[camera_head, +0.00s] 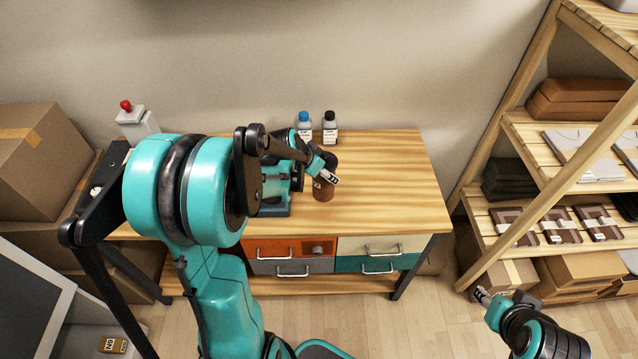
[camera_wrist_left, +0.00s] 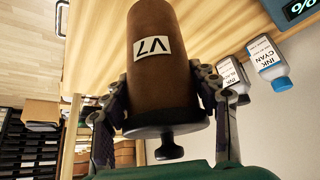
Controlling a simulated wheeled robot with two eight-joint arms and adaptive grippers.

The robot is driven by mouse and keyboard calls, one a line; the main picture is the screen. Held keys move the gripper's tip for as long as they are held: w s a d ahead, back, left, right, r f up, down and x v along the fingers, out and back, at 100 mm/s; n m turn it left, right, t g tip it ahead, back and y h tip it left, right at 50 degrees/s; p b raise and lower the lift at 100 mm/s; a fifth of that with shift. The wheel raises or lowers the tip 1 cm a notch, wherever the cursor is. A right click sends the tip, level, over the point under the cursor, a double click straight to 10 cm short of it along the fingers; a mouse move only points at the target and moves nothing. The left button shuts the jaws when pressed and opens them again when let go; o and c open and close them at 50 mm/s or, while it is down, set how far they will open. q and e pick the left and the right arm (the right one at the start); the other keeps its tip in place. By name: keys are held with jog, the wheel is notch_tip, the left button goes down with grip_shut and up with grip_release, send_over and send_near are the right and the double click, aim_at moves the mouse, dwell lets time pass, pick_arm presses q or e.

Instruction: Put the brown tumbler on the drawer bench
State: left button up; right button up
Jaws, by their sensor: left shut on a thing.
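The brown tumbler (camera_head: 323,192) has a dark lid with a knob and a white label reading V7 in the left wrist view (camera_wrist_left: 165,75). My left gripper (camera_head: 327,175) is shut on it, with one finger on each side just below the lid. In the head view the tumbler looks upright over the wooden top of the drawer bench (camera_head: 390,180); I cannot tell whether its base touches the wood. My right gripper (camera_head: 482,296) is off to the lower right, away from the bench, and its fingers are too small to read.
Ink bottles (camera_head: 304,123) (camera_head: 330,127) stand at the bench's back edge. A teal device (camera_head: 272,209) sits left of the tumbler, partly hidden by my arm. The bench's right part is clear. A wooden shelf (camera_head: 520,130) stands at the right, cardboard boxes (camera_head: 35,155) at the left.

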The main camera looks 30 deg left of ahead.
aim_at(317, 181)
pick_arm(q)
jog(key=shift+a+f, duration=0.8)
jog(key=shift+a, duration=0.35)
notch_tip(317, 181, down, 4)
jog(key=shift+r+b, duration=0.1)
jog(key=shift+b, duration=1)
jog(key=shift+r, duration=0.1)
jog(key=shift+d, duration=0.1)
jog(key=shift+f, duration=0.25)
jog(key=o, duration=1.4)
jog(key=shift+r, duration=0.1)
